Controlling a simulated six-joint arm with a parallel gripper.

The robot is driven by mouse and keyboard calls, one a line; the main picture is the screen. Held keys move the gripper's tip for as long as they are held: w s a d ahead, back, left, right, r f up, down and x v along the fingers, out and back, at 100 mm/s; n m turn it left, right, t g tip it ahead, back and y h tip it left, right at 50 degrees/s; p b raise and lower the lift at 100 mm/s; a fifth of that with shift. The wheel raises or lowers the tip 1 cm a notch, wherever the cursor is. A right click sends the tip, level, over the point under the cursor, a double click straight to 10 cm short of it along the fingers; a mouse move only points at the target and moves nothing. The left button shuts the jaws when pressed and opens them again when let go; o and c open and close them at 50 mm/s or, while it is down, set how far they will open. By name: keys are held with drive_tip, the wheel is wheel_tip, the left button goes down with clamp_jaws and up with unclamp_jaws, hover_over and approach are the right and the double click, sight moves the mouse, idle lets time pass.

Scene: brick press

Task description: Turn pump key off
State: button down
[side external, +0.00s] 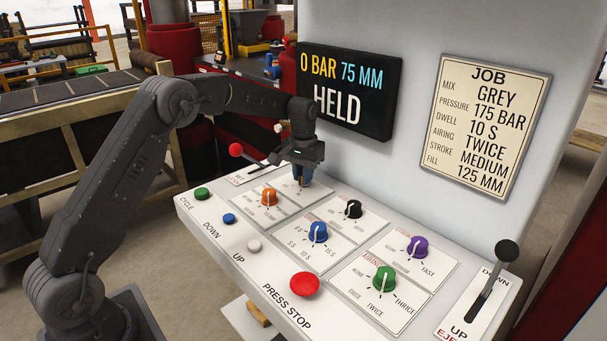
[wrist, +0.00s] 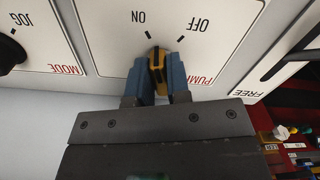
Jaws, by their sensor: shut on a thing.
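The pump key (wrist: 157,66) is yellow and black and stands on the white PUMP plate (wrist: 110,25). In the wrist view its tip is closer to the ON mark than to the OFF mark; the lettering appears upside down there. My gripper (wrist: 156,80) is shut on the key, with one blue finger on each side of it. In the side view my gripper (side external: 304,178) is low over the back left of the panel and mostly hides the key and its plate.
Close by are a red-knobbed lever (side external: 236,150), an orange knob (side external: 268,196) and a black knob (side external: 353,209). Blue (side external: 317,232), purple (side external: 417,247) and green (side external: 383,279) knobs stand further right. The display (side external: 345,90) reads 0 BAR 75 MM HELD. A red PRESS STOP button (side external: 305,284) is in front.

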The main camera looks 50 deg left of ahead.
drive_tip(key=m, duration=0.4)
drive_tip(key=shift+a+m, duration=0.15)
drive_tip(key=shift+m, duration=0.15)
drive_tip(key=m, duration=0.4)
drive_tip(key=shift+m, duration=0.4)
drive_tip(key=c, duration=1.1)
unclamp_jaws()
drive_tip(key=shift+a, duration=0.1)
wheel_tip(320, 180, up, 14)
drive_tip(key=shift+f, duration=0.1)
